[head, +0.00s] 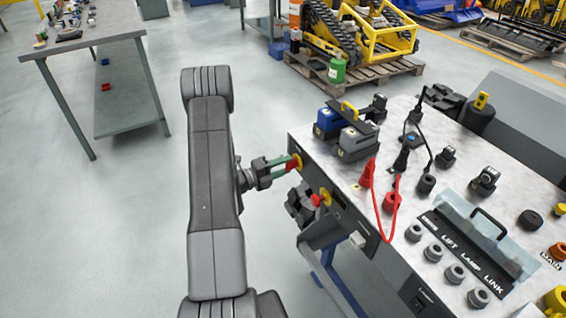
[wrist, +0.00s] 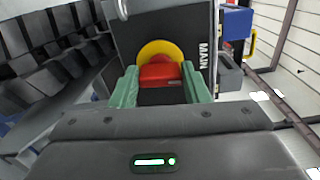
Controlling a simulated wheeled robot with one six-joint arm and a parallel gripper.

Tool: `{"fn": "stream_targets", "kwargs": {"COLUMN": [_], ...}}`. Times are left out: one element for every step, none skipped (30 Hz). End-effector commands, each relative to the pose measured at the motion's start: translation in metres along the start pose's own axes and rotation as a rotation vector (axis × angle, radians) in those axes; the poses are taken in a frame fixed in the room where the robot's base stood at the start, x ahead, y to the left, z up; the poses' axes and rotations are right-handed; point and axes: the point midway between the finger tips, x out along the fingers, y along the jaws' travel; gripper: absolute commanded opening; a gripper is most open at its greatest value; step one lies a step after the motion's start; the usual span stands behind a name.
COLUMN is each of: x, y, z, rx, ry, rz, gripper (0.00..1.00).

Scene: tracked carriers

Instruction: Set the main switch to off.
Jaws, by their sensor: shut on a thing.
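The main switch is a red handle on a yellow disc (wrist: 160,72), with the word MAIN beside it in the wrist view. In the head view it is on the console's front face near the left corner (head: 297,163), partly hidden by my gripper. My gripper (head: 279,166) reaches it from the left. Its green fingers stand on either side of the red handle in the wrist view (wrist: 160,90) and are shut on it. I cannot tell the handle's exact setting.
A second red and yellow switch (head: 321,199) is on the same face, lower right. Open floor lies left, before a workbench (head: 85,45).

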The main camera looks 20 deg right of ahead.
Motion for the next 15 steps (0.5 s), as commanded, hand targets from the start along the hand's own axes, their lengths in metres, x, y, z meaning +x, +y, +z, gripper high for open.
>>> {"fn": "stream_targets", "kwargs": {"x": [-0.0003, -0.0003, -0.0003, -0.0003, -0.0003, -0.0004, -0.0004, -0.0004, -0.0004, -0.0004, -0.0004, -0.0004, -0.0004, -0.0004, -0.0004], "y": [-0.0004, -0.0001, 0.0002, 0.0005, 0.0007, 0.0009, 0.0010, 0.0012, 0.0013, 0.0014, 0.0015, 0.0016, 0.0017, 0.0017, 0.0018], "z": [-0.0002, -0.0003, -0.0004, -0.0004, -0.0004, -0.0005, -0.0005, -0.0005, -0.0005, -0.0005, -0.0005, -0.0005, -0.0005, -0.0005, -0.0005], "rx": [-0.021, -0.032, -0.046, -0.053, -0.061, -0.070, -0.075, -0.079, -0.083, -0.086, -0.088, -0.090, -0.090, -0.091, -0.091], "ry": [0.000, 0.000, 0.000, 0.000, 0.000, 0.000, 0.000, 0.000, 0.000, 0.000, 0.000, 0.000, 0.000, 0.000, 0.000], "rz": [0.002, 0.002, 0.002, 0.002, 0.002, 0.002, 0.002, 0.002, 0.002, 0.002, 0.002, 0.002, 0.002, 0.002, 0.002], "gripper": [0.19, 0.19, 0.19, 0.19, 0.19, 0.19, 0.19, 0.19, 0.19, 0.19, 0.19, 0.19, 0.19, 0.19, 0.19]}}
